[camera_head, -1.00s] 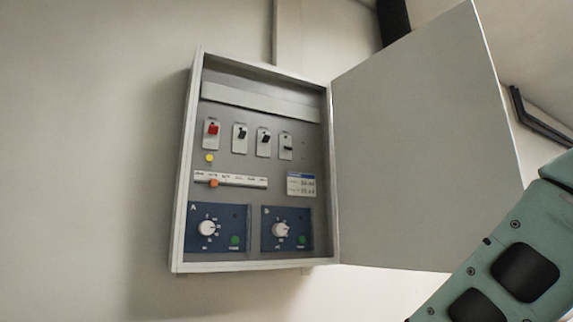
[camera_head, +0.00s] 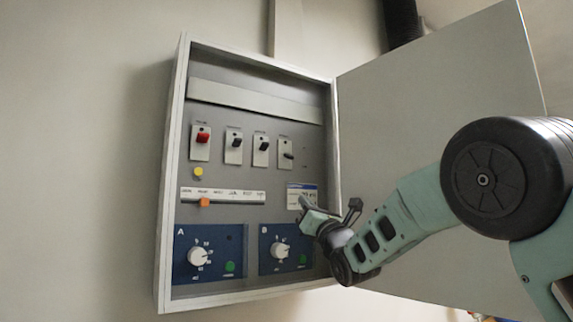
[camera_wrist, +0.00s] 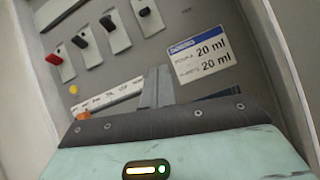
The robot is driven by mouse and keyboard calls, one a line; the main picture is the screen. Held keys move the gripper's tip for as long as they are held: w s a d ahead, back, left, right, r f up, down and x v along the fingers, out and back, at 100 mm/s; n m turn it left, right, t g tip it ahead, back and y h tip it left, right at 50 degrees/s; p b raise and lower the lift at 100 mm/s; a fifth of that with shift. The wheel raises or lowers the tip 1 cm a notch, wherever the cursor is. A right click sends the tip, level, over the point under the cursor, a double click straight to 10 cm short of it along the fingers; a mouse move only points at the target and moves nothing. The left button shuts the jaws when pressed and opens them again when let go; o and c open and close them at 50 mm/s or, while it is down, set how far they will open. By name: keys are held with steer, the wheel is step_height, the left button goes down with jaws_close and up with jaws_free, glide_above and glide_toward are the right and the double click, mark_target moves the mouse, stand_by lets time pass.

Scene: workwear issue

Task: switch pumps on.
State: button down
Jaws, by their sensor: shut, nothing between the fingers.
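An orange slider knob (camera_head: 205,202) sits near the left of a white labelled strip (camera_head: 240,196). Panels A and B have a white dial each (camera_head: 198,257) (camera_head: 279,250) and a green button each (camera_head: 230,267) (camera_head: 302,259). My gripper (camera_head: 303,203) is shut and empty, in front of the cabinet's right side. In the wrist view its fingers (camera_wrist: 157,86) partly cover the strip.
A label card (camera_head: 294,197) by my gripper reads "20 ml" twice in the wrist view (camera_wrist: 201,55). A yellow lamp (camera_head: 198,171) is under the red switch. The cabinet door (camera_head: 440,100) stands open to the right, behind my arm. The left wall is clear.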

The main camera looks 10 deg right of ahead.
mark_target(289, 156)
steer(key=r+n+y, duration=0.1)
steer(key=r+n+t, duration=0.1)
steer(key=r+n, duration=0.1)
steer(key=shift+w+d+r+y, duration=0.1)
steer(key=shift+d+r+y, duration=0.1)
steer(key=shift+y, duration=0.2)
steer(key=shift+p+x, duration=4.15)
steer(key=shift+x, duration=0.8)
steer(key=shift+d+g+b, duration=0.1)
steer(key=shift+g+b, duration=0.2)
steer(key=shift+b, duration=0.1)
steer(key=shift+g, duration=0.3)
steer(key=shift+b, duration=0.3)
